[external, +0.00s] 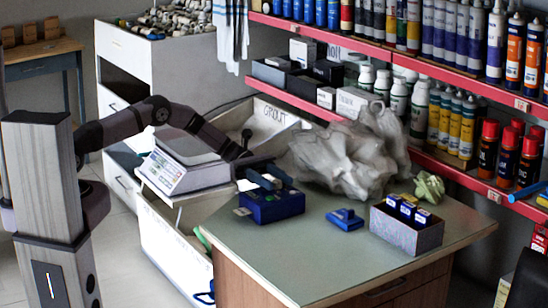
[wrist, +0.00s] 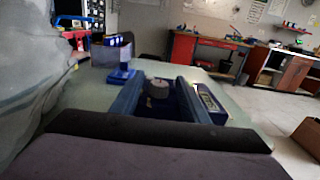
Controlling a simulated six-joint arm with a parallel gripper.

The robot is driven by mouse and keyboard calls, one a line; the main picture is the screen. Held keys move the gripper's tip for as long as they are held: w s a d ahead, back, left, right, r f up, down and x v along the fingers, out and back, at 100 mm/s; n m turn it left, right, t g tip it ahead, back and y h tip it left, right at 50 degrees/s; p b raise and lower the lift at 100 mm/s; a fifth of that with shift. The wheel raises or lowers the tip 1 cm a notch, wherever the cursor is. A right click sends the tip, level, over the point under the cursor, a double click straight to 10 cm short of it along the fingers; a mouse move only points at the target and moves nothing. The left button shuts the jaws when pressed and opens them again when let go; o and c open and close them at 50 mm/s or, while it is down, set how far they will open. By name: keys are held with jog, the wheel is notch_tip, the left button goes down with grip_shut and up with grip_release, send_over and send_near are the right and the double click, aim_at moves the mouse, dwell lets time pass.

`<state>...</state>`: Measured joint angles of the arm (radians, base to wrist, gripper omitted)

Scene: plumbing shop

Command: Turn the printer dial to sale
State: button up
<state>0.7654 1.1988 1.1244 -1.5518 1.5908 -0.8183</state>
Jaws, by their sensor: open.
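The printer (external: 280,210) is a small dark blue box on the left part of the counter. In the wrist view its pale label panel (wrist: 208,98) shows at the right. A round grey dial (wrist: 158,89) shows between my two fingers in the wrist view. My gripper (external: 272,181) is open, low over the printer, coming in from the left. The fingers show as two long blue bars in the wrist view (wrist: 160,80), one on each side of the dial. I cannot tell whether they touch it. The dial's markings and setting cannot be read.
A small blue item (external: 345,219) and a grey box (external: 405,232) of blue packs stand to the right on the counter (external: 300,262). A large crumpled grey bag (external: 350,155) lies behind. A scale (external: 185,165) stands left, under my arm. The counter's front is clear.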

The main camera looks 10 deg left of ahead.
jog(key=shift+s+d, duration=0.35)
grip_shut()
jog(key=shift+f+b, duration=0.15)
jog(key=shift+b, duration=0.15)
